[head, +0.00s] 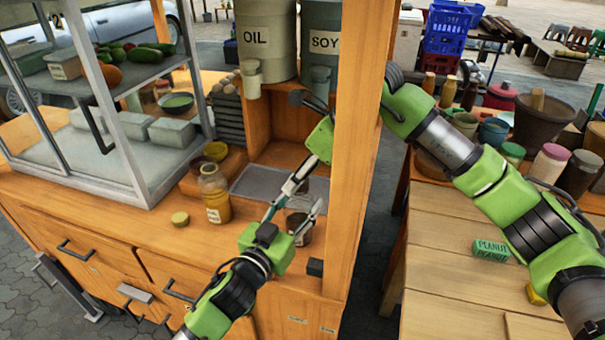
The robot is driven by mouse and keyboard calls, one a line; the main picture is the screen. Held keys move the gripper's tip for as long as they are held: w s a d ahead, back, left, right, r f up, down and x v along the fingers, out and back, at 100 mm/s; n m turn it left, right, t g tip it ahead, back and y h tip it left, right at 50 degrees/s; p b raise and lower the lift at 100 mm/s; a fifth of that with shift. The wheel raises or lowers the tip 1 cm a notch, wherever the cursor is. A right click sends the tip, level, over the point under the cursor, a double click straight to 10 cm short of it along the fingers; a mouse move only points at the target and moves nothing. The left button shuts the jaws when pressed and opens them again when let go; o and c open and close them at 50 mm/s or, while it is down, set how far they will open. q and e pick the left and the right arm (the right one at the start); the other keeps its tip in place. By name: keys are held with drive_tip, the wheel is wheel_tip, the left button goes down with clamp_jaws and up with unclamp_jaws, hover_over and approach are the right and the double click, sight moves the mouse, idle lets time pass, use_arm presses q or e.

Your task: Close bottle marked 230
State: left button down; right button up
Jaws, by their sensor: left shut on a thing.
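A glass bottle (215,192) with yellow-brown contents stands upright and open on the wooden counter. The mark on its pale label is too small to read. A round yellowish lid (180,218) lies on the counter, to the left of the bottle and apart from it. My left gripper (296,206) is to the right of the bottle, its fingers around a small dark jar (301,229) that they partly hide. My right gripper (297,181) reaches down from behind the wooden post, just above the left one. Its fingers overlap the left gripper's, so their opening is unclear.
A glass display case (98,172) stands left of the bottle. Large OIL (266,44) and SOY (325,42) containers stand behind. A wooden post (357,150) rises close to both arms. The counter in front of the lid is clear.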

drive_tip(key=shift+r, duration=2.25)
drive_tip(key=o, duration=0.6)
drive_tip(key=v, duration=1.2)
use_arm(q)
drive_tip(key=c, duration=1)
unclamp_jaws()
